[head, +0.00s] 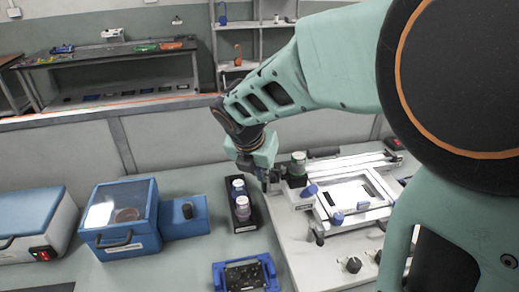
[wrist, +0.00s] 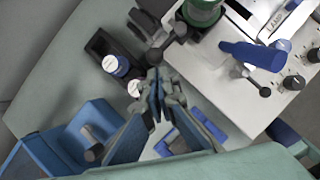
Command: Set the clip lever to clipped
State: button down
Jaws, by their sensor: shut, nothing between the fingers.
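The machine (head: 300,245) is a pale panel with a raised frame, on the bench at the right. A blue lever handle (wrist: 248,55) sticks out from it in the wrist view. It seems to be the blue piece (head: 310,190) in the head view. I cannot tell for sure which lever is the clip lever or how it is set. A metal arm with a dark ball (wrist: 153,57) lies just beyond my fingertips. My gripper (wrist: 154,78) is shut and empty, at the machine's left edge; its fingertips (head: 265,183) are partly hidden in the head view.
A green-topped cylinder (head: 298,163) stands on the machine beside my gripper. A black rack (head: 242,212) with two capped bottles is to the left. A blue clear-lidded box (head: 120,218) and a blue-framed block (head: 246,274) stand on the bench.

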jog(key=shift+w+a+m, duration=0.15)
jog(key=shift+w+m, duration=0.05)
jog(key=shift+m, duration=0.2)
